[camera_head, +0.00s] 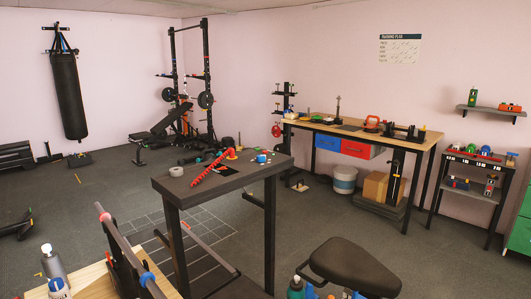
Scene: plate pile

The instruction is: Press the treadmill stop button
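I cannot make out a treadmill or a stop button for certain in the head view. A dark upright frame (126,262) with a long bar (128,247) stands at the bottom left; the bar has a pink end and a blue part. I cannot tell what this frame belongs to. Neither of my grippers is in view.
A dark table (222,180) with a red coiled item (212,167) stands mid-room. A black seat (354,266) is at the bottom right. A wooden workbench (365,131) and a small shelf rack (470,160) line the right wall. Open floor lies left of centre.

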